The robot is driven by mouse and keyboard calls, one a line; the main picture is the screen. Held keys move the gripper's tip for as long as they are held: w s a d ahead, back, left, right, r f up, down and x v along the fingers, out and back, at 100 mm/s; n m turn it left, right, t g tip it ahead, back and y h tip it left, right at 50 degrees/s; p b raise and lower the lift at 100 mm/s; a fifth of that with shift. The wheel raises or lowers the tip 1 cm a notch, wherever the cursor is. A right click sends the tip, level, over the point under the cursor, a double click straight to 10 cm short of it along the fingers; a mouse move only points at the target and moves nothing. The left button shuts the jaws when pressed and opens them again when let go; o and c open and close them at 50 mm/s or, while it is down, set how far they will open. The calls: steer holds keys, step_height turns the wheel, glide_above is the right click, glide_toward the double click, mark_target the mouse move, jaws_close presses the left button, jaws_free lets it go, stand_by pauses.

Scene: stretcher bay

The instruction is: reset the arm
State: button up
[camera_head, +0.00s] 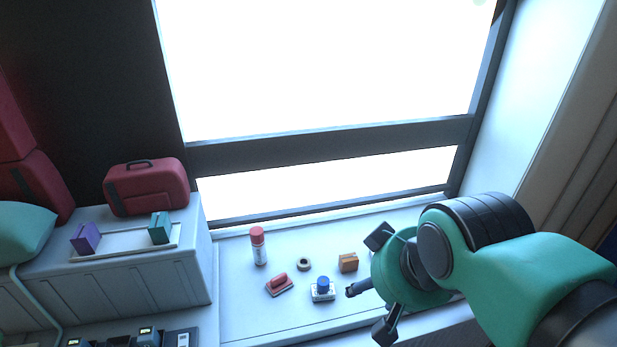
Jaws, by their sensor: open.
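My gripper (368,311) is at the lower right, at the end of my green and black arm. Its dark fingers are spread apart and nothing shows between them. It is over the right part of the white counter (243,312), just right of several small objects. A brown box (348,262) lies to the left of the gripper's upper finger. A white block with a blue knob (323,291) lies left of the lower fingers. Whether the gripper touches anything below it cannot be told.
A white bottle with a red cap (258,247), a dark ring (304,264) and a red pad (279,285) stand on the counter. A white cabinet (120,275) at left bears a red case (147,187), a purple box (86,238) and a teal box (159,228). A window is behind.

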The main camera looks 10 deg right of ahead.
step_height(320, 180, down, 14)
steer(key=b, duration=1.4)
steer(key=shift+f, duration=0.2)
